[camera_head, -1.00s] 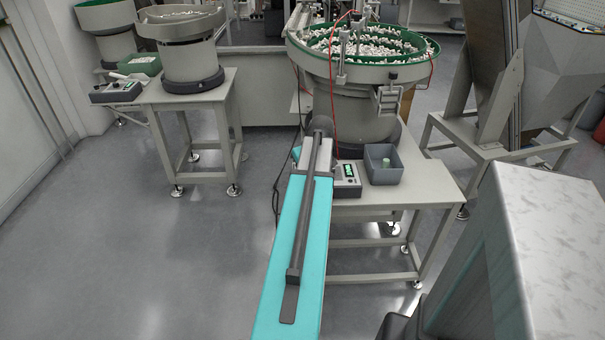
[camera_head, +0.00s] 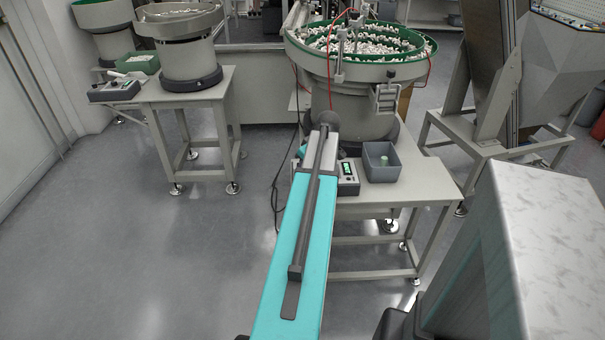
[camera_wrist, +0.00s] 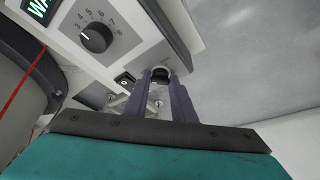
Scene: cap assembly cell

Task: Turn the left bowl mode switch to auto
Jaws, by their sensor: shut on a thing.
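The control box (camera_head: 348,178) with a lit green display sits on the table in front of the large bowl feeder (camera_head: 350,75). In the wrist view the box (camera_wrist: 142,50) shows large and tilted, with a black numbered dial (camera_wrist: 96,37) and a small black rocker switch (camera_wrist: 124,81). The mode switch (camera_wrist: 160,73), a small dark knob in a light ring, is near the box's edge. My gripper (camera_wrist: 161,82) has its two dark fingers shut on this knob. The setting is too small to read. In the head view my teal arm hides the fingers.
A grey bin (camera_head: 398,171) with a pale part stands right of the control box on the table (camera_head: 425,190). A second bowl feeder (camera_head: 180,50) with its own control box (camera_head: 113,91) stands back left. The floor at left is clear.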

